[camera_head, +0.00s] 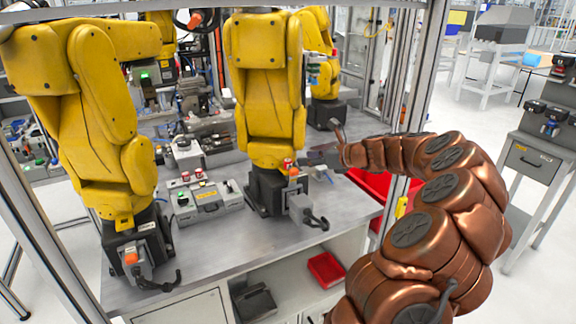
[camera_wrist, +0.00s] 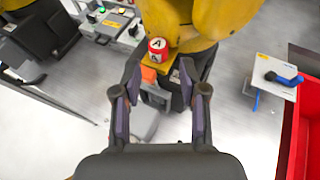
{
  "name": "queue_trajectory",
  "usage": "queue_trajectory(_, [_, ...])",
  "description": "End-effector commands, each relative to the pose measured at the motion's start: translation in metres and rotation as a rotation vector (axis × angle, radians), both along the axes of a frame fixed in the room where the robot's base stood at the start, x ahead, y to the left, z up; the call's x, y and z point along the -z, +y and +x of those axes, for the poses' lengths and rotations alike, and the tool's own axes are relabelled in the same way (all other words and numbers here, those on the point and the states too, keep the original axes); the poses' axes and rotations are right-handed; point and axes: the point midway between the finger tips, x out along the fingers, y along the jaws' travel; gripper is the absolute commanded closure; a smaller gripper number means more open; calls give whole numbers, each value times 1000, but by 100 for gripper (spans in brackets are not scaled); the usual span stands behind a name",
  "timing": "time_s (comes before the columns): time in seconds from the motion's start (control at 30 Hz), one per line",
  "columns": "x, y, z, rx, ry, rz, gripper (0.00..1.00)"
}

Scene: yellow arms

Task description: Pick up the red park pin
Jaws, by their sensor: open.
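A small red pin with white markings and a letter A on its top (camera_wrist: 157,49) stands on a yellow ledge at the foot of a yellow robot arm, in the upper middle of the wrist view. It is probably the red park pin; a small red piece shows there in the head view (camera_head: 288,163). My gripper (camera_wrist: 160,82) is open and empty, its two dark fingers spread below the pin in the wrist view. In the head view my gripper (camera_head: 312,158) is just right of the pin, close to the yellow arm's base. I see no contact with the pin.
The yellow arm (camera_head: 266,90) rises directly behind the pin. An orange block (camera_wrist: 148,74) and a grey connector box lie just below it. A red bin (camera_wrist: 308,120) is at the right. A control box (camera_head: 207,201) sits on the grey table at the left.

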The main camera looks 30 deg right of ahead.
Motion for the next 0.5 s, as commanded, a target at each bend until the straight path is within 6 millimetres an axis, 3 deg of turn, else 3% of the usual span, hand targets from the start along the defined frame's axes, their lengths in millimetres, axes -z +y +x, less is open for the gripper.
queue_trajectory(0.5, [24, 20, 44, -6, 2, -2, 58])
